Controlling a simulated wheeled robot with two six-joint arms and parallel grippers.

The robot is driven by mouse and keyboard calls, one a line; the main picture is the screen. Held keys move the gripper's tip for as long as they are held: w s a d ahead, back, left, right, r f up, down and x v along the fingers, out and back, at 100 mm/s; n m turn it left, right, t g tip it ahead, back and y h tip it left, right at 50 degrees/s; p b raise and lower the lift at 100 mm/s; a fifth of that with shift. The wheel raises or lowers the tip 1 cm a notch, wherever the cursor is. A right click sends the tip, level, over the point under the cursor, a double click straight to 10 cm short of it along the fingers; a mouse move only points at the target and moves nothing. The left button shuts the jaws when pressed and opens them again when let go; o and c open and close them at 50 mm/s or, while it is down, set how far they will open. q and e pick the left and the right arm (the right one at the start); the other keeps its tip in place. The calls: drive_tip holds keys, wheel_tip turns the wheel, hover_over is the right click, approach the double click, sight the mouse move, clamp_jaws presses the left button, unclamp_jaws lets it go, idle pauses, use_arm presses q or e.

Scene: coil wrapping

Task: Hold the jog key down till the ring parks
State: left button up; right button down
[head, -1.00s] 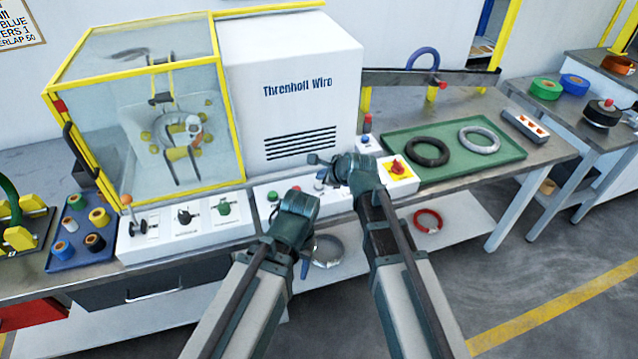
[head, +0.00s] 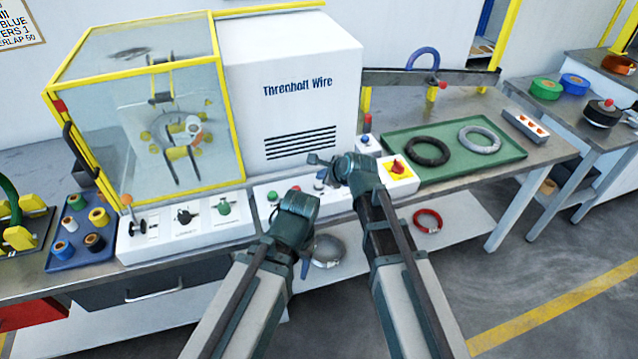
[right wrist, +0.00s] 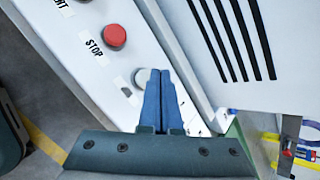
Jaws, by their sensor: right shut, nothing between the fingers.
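The wrapping ring (head: 165,125) shows behind the clear, yellow-framed guard (head: 240,150), with yellow rollers around it. My right gripper (head: 319,160) is over the white control panel below the machine. In the right wrist view its blue fingers (right wrist: 162,92) are shut and empty. A pale round key (right wrist: 141,77) lies right at the fingertips, partly covered by them. I cannot tell whether they press it; its label is hidden. The red STOP button (right wrist: 115,36) is beside it, clear of the fingers. My left gripper (head: 305,262) hangs in front of the bench edge, its jaws unclear.
A green tray (head: 508,158) holds a black coil (head: 428,151) and a grey coil (head: 479,139). A red knob on a yellow plate (head: 397,168) is right of my right gripper. A blue tray (head: 76,265) with several spools is at left.

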sight(322, 186)
drive_tip(key=shift+f+b, duration=0.3)
drive_tip(key=shift+f, duration=0.05)
drive_tip(key=shift+f+b, duration=0.5)
drive_tip(key=shift+f, duration=0.05)
idle(0.6)
drive_tip(key=shift+r, duration=0.15)
idle(0.4)
drive_tip(key=shift+r+p, duration=0.8)
drive_tip(key=shift+p, duration=0.15)
drive_tip(key=shift+r, duration=0.15)
wheel_tip(322, 186, up, 5)
drive_tip(key=p, duration=0.5)
